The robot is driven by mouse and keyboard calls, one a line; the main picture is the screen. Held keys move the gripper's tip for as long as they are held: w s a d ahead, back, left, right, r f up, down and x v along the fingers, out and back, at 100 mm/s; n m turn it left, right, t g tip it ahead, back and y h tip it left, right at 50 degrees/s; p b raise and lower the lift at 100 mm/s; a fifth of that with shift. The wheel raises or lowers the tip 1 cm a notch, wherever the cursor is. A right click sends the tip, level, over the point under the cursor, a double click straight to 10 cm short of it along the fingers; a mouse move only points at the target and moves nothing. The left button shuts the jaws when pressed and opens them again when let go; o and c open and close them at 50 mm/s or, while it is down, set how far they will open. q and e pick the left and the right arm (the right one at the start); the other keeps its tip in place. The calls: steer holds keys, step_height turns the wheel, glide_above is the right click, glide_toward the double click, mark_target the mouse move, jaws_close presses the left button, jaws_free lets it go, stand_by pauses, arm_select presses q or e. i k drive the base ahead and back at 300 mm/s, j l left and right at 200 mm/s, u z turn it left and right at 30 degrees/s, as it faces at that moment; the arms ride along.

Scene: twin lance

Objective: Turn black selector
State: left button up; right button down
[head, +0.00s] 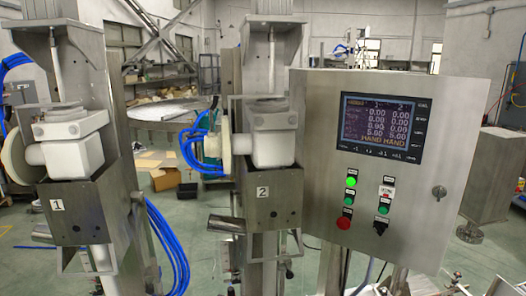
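The black selector (380,227) sits at the lower right of the button group on the front of the grey metal control box (463,105), in the right part of the head view. It is small here and I cannot read its exact angle. Beside it to the left is a red button (344,223). Above are a lit green button (351,181) and two darker green buttons (348,199) (383,209). Neither of my grippers shows in this view.
A screen (380,127) with numbers is above the buttons, and a round lock (439,192) is at their right. Two steel machine columns marked 1 (57,205) and 2 (263,191) stand left of the box. Blue hoses (168,245) hang between them.

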mark_target(379, 229)
steer(key=k+l+z, duration=0.15)
steer(key=l+z, duration=0.7)
steer(key=l, duration=0.15)
steer(key=k+l, duration=0.05)
